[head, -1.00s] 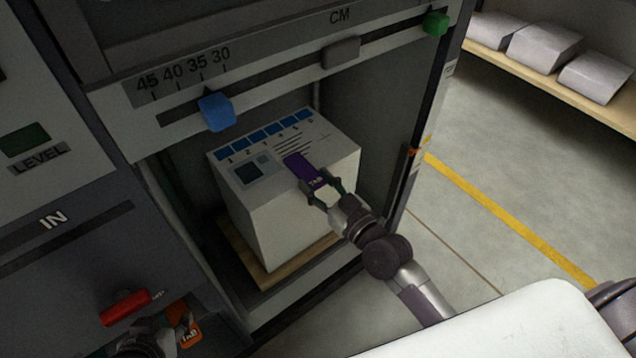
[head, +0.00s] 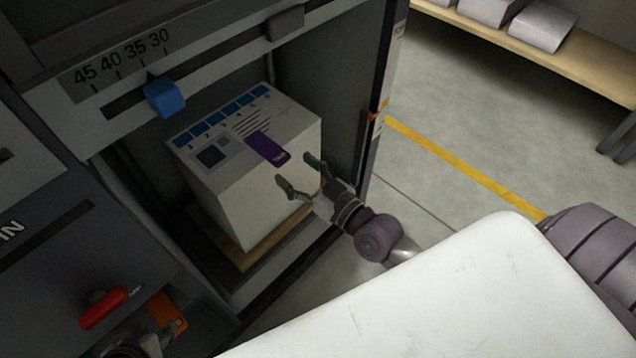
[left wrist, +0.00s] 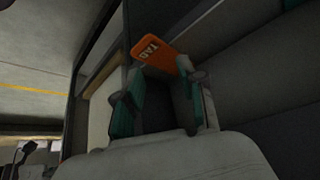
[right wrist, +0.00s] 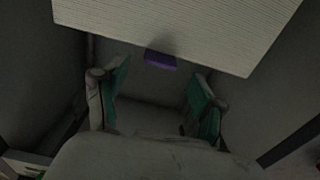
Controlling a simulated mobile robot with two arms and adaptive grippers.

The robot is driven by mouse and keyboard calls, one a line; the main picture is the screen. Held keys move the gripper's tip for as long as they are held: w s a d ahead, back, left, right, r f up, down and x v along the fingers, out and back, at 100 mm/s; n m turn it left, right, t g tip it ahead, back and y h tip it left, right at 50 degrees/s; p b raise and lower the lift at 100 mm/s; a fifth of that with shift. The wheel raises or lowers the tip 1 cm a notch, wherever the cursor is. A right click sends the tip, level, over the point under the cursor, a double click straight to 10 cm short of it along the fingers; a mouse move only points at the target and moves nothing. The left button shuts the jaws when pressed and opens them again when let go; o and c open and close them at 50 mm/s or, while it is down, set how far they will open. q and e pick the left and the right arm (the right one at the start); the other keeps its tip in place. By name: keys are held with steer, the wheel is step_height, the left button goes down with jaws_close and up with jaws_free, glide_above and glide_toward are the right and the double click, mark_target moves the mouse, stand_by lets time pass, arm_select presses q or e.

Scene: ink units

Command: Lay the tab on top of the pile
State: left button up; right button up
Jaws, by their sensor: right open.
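The purple tab (head: 268,149) lies flat on top of the white pile (head: 258,205), near its front edge. Its end sticks out past the pile's edge in the right wrist view, where the purple tab (right wrist: 160,59) shows beyond the fingertips. My right gripper (head: 301,170) is open and empty just in front of the pile, apart from the tab. The orange tab also shows in the head view (head: 168,312), at the lower left.
The pile stands on a wooden board (head: 246,255) inside a dark bay. A scale with a blue slider (head: 164,97) runs above it. A red handle (head: 104,307) is at the lower left. Open floor lies to the right, with a shelf of wrapped packs (head: 543,27) behind.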

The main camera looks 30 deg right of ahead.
arm_select(q)
steer(key=s, duration=0.1)
steer(key=s+g, duration=0.1)
steer(key=s+a+f+g, duration=0.1)
steer(key=shift+s+a+y, duration=0.1)
steer(key=shift+s+y, duration=0.2)
steer(key=shift+s, duration=0.1)
arm_select(e)
steer(key=s+d+f+m+g+h, duration=0.1)
steer(key=s+d+f+g+h, duration=0.1)
steer(key=s+g, duration=0.4)
steer(key=s+d+f+g+h, duration=0.1)
steer(key=s+f+g+h, duration=0.3)
steer(key=s, duration=0.9)
step_height(320, 180, down, 2)
steer(key=g, duration=0.3)
steer(key=shift+s+d+m, duration=0.4)
arm_select(q)
steer(key=shift+p, duration=0.3)
